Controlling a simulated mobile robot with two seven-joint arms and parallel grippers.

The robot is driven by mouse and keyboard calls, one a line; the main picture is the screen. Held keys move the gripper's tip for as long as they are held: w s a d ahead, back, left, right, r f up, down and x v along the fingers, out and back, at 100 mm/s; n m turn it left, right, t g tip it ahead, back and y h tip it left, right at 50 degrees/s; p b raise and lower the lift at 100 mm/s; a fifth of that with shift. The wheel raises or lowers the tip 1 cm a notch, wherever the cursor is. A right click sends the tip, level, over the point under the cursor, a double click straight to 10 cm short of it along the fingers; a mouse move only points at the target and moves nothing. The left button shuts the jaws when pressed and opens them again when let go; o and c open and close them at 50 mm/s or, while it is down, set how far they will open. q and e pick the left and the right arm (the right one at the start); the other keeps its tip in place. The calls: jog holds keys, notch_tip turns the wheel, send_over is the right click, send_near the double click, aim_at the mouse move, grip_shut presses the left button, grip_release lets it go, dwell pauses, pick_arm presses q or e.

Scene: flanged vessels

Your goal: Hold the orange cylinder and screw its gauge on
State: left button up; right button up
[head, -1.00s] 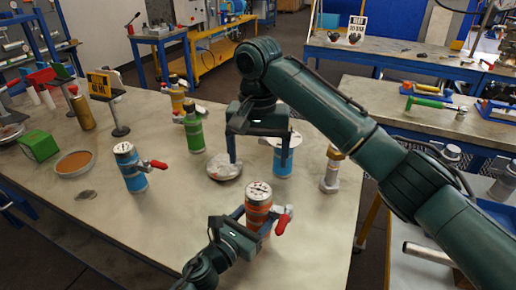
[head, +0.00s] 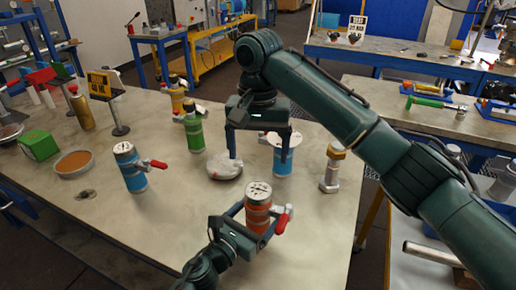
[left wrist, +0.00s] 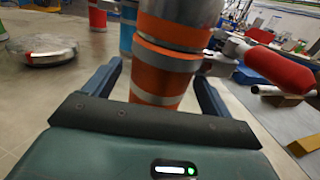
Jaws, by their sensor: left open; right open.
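The orange cylinder (head: 257,209) stands upright near the front of the table, with grey bands, a pale top and a red-handled valve on its right side. My left gripper (head: 262,222) is open around it, one finger on each side; in the left wrist view the cylinder (left wrist: 162,72) stands between the fingers, and I cannot tell whether they touch it. A round silver disc-like piece (head: 223,168), possibly the gauge, lies on the table behind it. My right gripper (head: 258,157) is open and empty, pointing down, with its left finger over or near that disc's right edge.
A blue cylinder (head: 283,160) with a white disc on top stands just behind my right gripper. A metal bolt-like post (head: 332,168) is to the right. A green cylinder (head: 194,130) and another blue cylinder (head: 130,168) stand left. The front-left table is mostly clear.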

pick_arm(q)
jog(key=b+v, duration=0.2)
jog(key=v, duration=0.9)
jog(key=shift+s+a+f, duration=0.1)
jog(key=shift+s+a, duration=0.15)
jog(key=shift+s, duration=0.1)
pick_arm(e)
notch_tip(320, 180, down, 2)
pick_arm(q)
jog(key=shift+s+a, duration=0.4)
jog(key=shift+s, duration=0.1)
pick_arm(e)
jog(key=shift+f, duration=0.1)
